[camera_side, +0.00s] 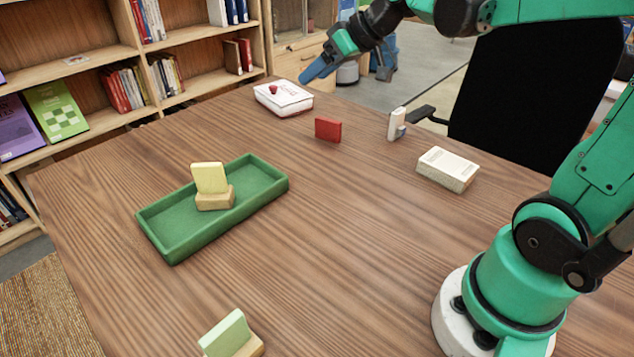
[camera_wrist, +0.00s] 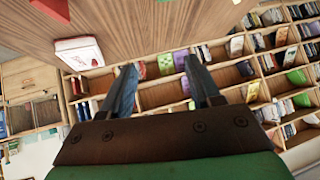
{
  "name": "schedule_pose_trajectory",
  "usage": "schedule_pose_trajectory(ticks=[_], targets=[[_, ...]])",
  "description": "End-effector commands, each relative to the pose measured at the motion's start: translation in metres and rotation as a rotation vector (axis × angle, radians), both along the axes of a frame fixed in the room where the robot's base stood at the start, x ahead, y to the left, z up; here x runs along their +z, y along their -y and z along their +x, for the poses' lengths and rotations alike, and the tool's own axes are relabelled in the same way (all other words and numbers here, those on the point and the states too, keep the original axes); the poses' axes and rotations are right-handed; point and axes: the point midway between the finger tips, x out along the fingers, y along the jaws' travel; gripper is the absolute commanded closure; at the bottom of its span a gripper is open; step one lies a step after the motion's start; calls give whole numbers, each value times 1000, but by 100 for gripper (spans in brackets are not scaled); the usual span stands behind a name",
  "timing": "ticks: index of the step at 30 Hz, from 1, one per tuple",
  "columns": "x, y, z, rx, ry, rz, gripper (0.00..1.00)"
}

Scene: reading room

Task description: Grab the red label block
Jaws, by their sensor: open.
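The red label block (camera_side: 328,130) stands upright on the wooden table, toward its far side. A red piece at the top left edge of the wrist view (camera_wrist: 52,8) looks like the same block, partly cut off. My gripper (camera_side: 306,78) is in the air above the far part of the table, beyond the red block and apart from it. In the wrist view its two fingers (camera_wrist: 160,66) are spread with nothing between them.
A white box with a small red knob (camera_side: 284,98) lies near the far edge. A green tray (camera_side: 165,240) holds a yellow block on a wooden base. A white upright piece (camera_side: 396,124), a cream box (camera_side: 447,169) and a pale green block (camera_side: 225,334) also stand on the table. Bookshelves (camera_side: 90,58) stand behind.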

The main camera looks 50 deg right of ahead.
Motion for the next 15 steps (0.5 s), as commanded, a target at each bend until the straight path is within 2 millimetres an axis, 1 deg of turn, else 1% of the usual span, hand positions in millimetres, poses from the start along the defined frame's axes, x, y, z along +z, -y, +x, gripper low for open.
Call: schedule_pose_trajectory(ticks=[1,4,7,10,11,12,15], targets=[[-2,24,13,-2,45,8,43],[-6,67,31,14,162,6,43],[-13,113,41,18,285,-17,43],[-22,161,41,6,416,-66,43],[-38,154,43,17,409,-63,43],[-58,151,43,21,406,-61,43],[-102,150,43,22,404,-61,43]])
